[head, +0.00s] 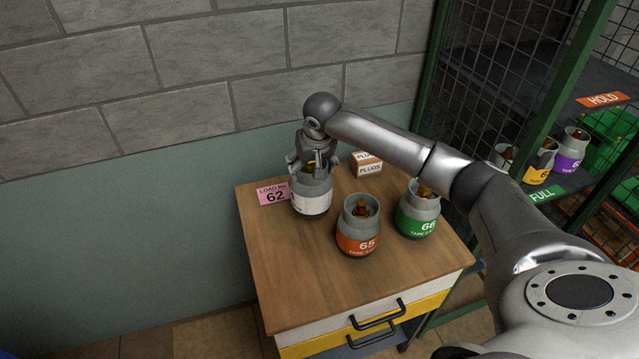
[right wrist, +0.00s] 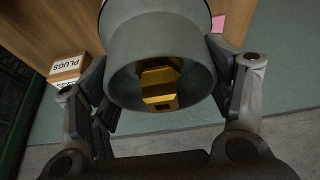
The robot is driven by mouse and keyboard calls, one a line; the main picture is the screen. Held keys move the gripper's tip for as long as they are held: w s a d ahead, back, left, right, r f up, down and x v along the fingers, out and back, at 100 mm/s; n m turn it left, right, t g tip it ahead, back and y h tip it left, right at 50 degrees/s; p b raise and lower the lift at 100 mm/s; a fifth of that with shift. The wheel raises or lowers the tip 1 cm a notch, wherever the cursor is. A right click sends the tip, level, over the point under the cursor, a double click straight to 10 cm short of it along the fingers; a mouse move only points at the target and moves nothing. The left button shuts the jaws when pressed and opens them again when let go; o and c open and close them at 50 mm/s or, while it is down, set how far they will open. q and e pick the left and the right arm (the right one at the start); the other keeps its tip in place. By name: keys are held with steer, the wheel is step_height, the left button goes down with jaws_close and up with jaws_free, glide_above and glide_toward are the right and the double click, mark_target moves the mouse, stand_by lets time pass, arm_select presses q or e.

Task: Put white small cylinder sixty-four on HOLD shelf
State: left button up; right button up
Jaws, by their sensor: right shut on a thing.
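A small grey cylinder with a white band (head: 311,201) stands upright at the back left of the wooden cabinet top; its number cannot be read. My right gripper (head: 313,172) comes down on it from above and is shut on its collar. In the right wrist view the grey collar (right wrist: 120,85) with a brass valve inside sits between the two fingers of the right gripper (right wrist: 165,90). The orange HOLD label (head: 602,99) is on the edge of a shelf in the green cage at the right. My left gripper is not in view.
An orange-banded cylinder 65 (head: 358,232) and a green-banded cylinder 66 (head: 418,212) stand close by on the cabinet top (head: 300,290). A PLUGS box (head: 367,165) and pink card 62 (head: 273,193) are behind. A FULL shelf (head: 547,194) holds several cylinders.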

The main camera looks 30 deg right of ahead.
mark_target(311, 198)
steer(key=shift+w+a+f+p, duration=0.1)
steer(key=shift+f+p, duration=0.2)
steer(key=shift+f, duration=1.05)
steer(key=shift+a+f+p, duration=0.1)
steer(key=shift+f+p, duration=0.2)
steer(key=shift+f, duration=1.05)
steer(key=o, duration=2)
steer(key=shift+f, duration=0.15)
steer(key=shift+o, duration=0.2)
